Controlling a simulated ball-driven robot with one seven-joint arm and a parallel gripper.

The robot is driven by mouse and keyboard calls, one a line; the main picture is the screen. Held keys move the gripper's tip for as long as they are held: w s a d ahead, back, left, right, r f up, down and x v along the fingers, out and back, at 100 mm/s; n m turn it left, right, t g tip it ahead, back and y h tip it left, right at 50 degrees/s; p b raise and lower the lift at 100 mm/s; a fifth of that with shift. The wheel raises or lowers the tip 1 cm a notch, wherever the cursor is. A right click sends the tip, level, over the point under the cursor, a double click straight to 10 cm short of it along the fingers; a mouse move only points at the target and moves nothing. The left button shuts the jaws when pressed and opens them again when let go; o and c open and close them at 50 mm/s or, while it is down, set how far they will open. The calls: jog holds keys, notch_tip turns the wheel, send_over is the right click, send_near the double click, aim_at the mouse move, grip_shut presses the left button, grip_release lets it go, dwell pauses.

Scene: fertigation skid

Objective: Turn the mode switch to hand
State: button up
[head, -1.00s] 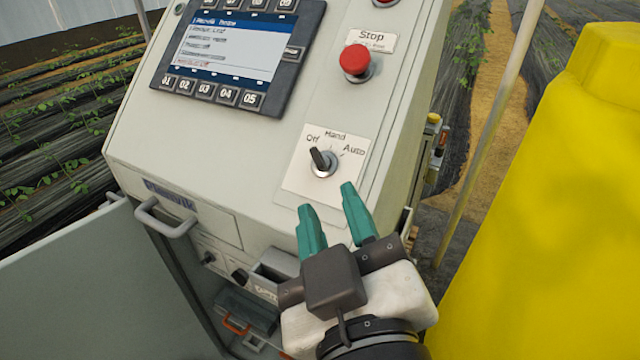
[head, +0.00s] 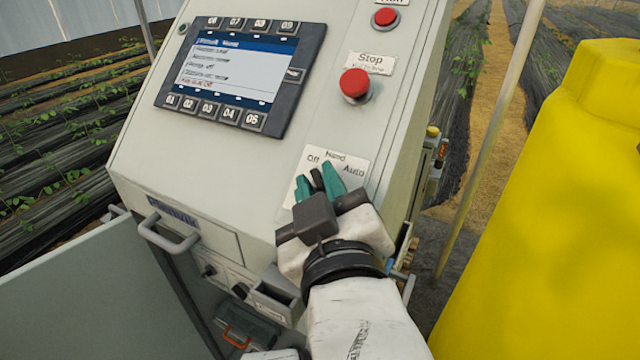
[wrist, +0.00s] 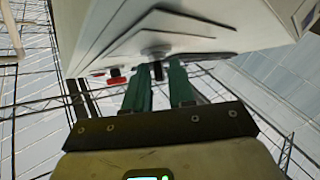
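The mode switch is a black knob (head: 317,179) on a white label plate (head: 352,158) marked Off, Hand and Auto, on the sloping cabinet front. Its handle leans to the upper left, towards Off. My gripper (head: 319,180) has its two teal fingers on either side of the knob, and they hide the lower part of the plate. In the wrist view the dark knob (wrist: 158,70) shows between the fingertips (wrist: 162,72). The fingers stand apart, with a visible gap beside the knob, so my gripper looks open. Whether a finger touches the knob I cannot tell.
A red Stop button (head: 355,84) sits above the switch, with another red button (head: 386,17) higher up. A screen with keys (head: 240,72) is at the upper left. A handle (head: 166,232) sticks out at the lower left. A yellow tank (head: 560,200) stands at the right.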

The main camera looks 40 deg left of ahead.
grip_shut()
jog(key=shift+f+b, duration=0.15)
jog(key=shift+b, duration=0.2)
jog(key=shift+s+a+f+m+t+h+b, duration=0.1)
jog(key=shift+f+m+t+h+b, duration=0.15)
jog(key=shift+m+t+b, duration=0.5)
jog(key=m+t+h+b, duration=0.1)
jog(key=b, duration=0.1)
jog(key=m+t+b, duration=0.1)
jog(key=b, duration=0.1)
jog(key=shift+a+f+m+h+b, duration=0.1)
jog(key=shift+f+m+h+b, duration=0.1)
jog(key=shift+m+h+b, duration=0.15)
jog(key=m+t+h+b, duration=0.1)
jog(key=m+b, duration=0.1)
jog(key=b, duration=0.1)
jog(key=m+t+h+b, duration=0.1)
jog(key=m+h+b, duration=0.1)
jog(key=b, duration=0.1)
jog(key=shift+s+a+m+t, duration=0.1)
jog(key=shift+a+m+t, duration=0.05)
jog(key=shift+m+t, duration=0.2)
jog(key=m+h+b, duration=0.1)
jog(key=m+t+h+b, duration=0.1)
jog(key=m+h+b, duration=0.1)
jog(key=shift+a+r+m+b, duration=0.1)
jog(key=shift+r+m+b, duration=0.05)
jog(key=shift+m+b, duration=0.15)
jog(key=shift+r+h, duration=0.1)
jog(key=shift+h, duration=0.5)
